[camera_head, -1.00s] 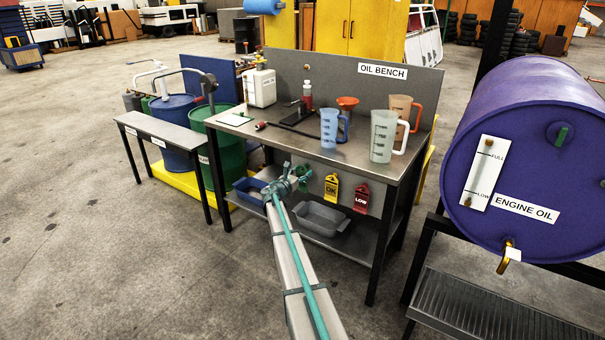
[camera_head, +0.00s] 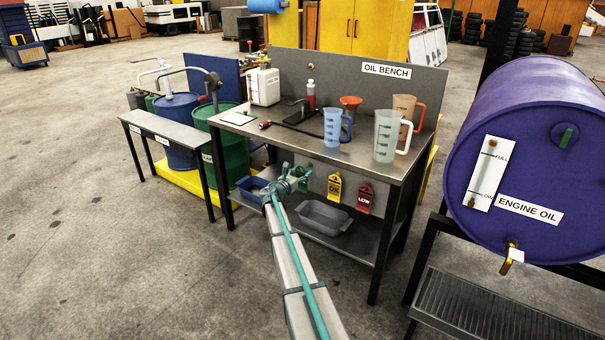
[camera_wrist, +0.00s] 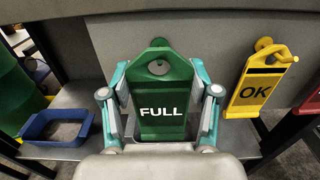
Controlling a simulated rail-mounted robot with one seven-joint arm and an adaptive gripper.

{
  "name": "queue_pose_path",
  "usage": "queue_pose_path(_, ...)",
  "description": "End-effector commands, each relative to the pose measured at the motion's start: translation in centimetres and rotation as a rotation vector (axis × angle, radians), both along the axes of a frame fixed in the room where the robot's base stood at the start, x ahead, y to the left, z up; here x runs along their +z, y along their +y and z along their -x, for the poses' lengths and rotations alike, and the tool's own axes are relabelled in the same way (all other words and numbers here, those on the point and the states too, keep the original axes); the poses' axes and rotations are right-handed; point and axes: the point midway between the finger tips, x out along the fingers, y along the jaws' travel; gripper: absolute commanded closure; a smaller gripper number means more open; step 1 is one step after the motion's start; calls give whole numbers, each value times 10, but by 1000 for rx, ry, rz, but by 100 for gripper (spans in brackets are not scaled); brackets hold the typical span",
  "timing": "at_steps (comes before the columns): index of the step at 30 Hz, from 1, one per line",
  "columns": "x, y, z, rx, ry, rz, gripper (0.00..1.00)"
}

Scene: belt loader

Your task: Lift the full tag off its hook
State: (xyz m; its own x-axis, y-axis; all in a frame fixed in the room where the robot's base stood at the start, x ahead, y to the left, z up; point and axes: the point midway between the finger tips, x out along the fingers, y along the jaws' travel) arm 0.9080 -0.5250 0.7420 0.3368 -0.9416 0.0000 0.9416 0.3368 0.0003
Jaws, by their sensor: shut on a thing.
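The green FULL tag (camera_wrist: 162,98) stands upright between the two fingers of my gripper (camera_wrist: 160,110) in the wrist view. The fingers are shut on its side edges. I cannot tell whether the tag still bears on the hook. In the head view my gripper (camera_head: 285,184) is at the bench front, and the green tag (camera_head: 303,172) is partly hidden behind it.
The red LOW tag (camera_head: 366,197) hangs further right. A blue tray (camera_wrist: 56,127) and a grey tray (camera_head: 324,217) sit on the lower shelf. The bench top (camera_head: 345,156) juts out above.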

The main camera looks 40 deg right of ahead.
Motion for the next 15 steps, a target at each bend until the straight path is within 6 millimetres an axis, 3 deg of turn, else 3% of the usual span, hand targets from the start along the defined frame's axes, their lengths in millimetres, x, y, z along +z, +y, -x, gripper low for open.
queue_pose_path(15,0,19,7,1,0,0,73)
